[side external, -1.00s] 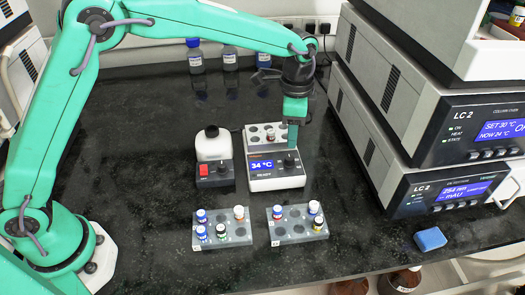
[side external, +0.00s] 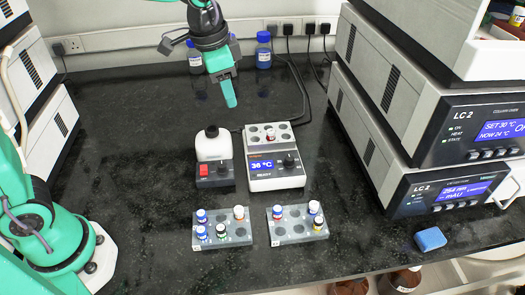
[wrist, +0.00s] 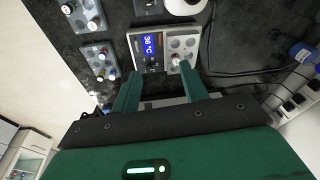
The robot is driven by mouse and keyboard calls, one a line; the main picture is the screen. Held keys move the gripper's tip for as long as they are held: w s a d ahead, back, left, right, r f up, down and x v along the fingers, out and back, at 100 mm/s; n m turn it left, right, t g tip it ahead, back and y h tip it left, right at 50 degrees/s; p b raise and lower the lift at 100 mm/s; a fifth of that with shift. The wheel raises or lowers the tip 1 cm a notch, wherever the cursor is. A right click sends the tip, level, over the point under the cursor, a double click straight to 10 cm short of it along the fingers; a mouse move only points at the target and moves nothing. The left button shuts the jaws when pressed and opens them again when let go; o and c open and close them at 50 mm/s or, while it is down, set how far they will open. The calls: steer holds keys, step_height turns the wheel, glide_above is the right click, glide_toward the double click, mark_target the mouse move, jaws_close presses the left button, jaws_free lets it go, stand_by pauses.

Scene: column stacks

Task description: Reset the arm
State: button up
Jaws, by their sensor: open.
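My gripper (side external: 230,103) is in the air above the back of the bench, behind the heater block, and holds nothing. In the wrist view its two green fingers (wrist: 158,90) stand apart with nothing gripped between them. The heater block (side external: 276,170) reads 36 °C and has a rack of wells (side external: 285,132) at its back. One vial with a red mark (side external: 270,134) stands in that rack. In the wrist view the heater block (wrist: 150,62) and this vial (wrist: 176,60) lie beyond the fingertips.
Two grey racks with several vials, left (side external: 238,236) and right (side external: 290,236), stand in front. A white bottle unit (side external: 214,165) is beside the heater. Blue-capped bottles (side external: 264,50) stand by the back wall. LC 2 units (side external: 450,130) fill the right, near a blue sponge (side external: 430,239).

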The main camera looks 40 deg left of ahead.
steer(key=s+a+n+t, duration=0.1)
steer(key=s+a+n, duration=0.2)
steer(key=s, duration=0.6)
steer(key=s+a+n+t, duration=0.2)
steer(key=s+a+n, duration=0.2)
steer(key=s+a, duration=0.3)
steer(key=shift+s+y, duration=0.3)
steer(key=shift+s, duration=0.85)
